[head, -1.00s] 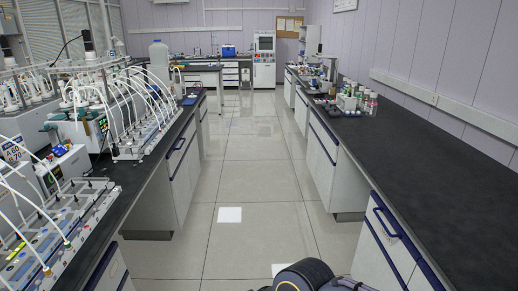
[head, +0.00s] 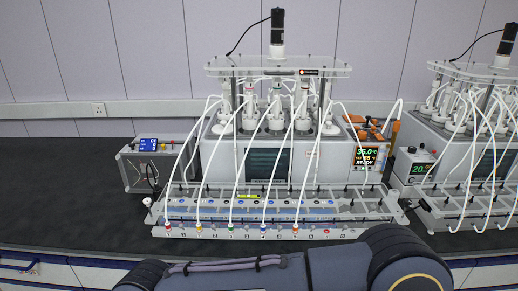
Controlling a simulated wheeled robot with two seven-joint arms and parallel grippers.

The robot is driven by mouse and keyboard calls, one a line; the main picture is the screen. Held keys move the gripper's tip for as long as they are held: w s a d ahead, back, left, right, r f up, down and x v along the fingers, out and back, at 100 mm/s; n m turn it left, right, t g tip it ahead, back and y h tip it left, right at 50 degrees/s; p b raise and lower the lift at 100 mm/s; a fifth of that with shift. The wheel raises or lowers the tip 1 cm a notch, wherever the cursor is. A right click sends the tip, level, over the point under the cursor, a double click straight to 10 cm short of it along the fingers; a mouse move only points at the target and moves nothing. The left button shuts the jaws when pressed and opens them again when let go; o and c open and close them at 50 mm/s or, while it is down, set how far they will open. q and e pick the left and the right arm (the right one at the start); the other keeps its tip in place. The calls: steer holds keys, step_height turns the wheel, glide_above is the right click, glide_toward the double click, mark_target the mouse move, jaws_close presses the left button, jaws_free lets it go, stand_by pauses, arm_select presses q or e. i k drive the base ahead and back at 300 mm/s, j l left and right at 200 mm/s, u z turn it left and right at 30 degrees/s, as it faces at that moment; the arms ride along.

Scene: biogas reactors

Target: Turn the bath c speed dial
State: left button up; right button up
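A bath unit (head: 222,155) stands on the dark bench in the middle of the head view, with several white bottles and tubes on top. Its small display (head: 367,156) at the right end shows about 35 °C and the word READY. A second, similar bath unit (head: 465,135) is at the right, cut by the frame edge. A small white box with a green number display (head: 412,166) stands between them. I cannot make out a bath c label or tell which part is the speed dial. Neither gripper is in view; only a dark arm link of mine crosses the bottom.
A rack of colored ports (head: 255,231) with white tubes lies along the bench front before the middle bath. A grey box with a blue display (head: 143,170) stands to its left. The bench (head: 60,190) is bare at far left.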

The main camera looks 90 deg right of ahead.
mark_target(412, 150)
steer(key=z, duration=4.1)
steer(key=i+l, duration=0.35)
steer(key=i, duration=0.05)
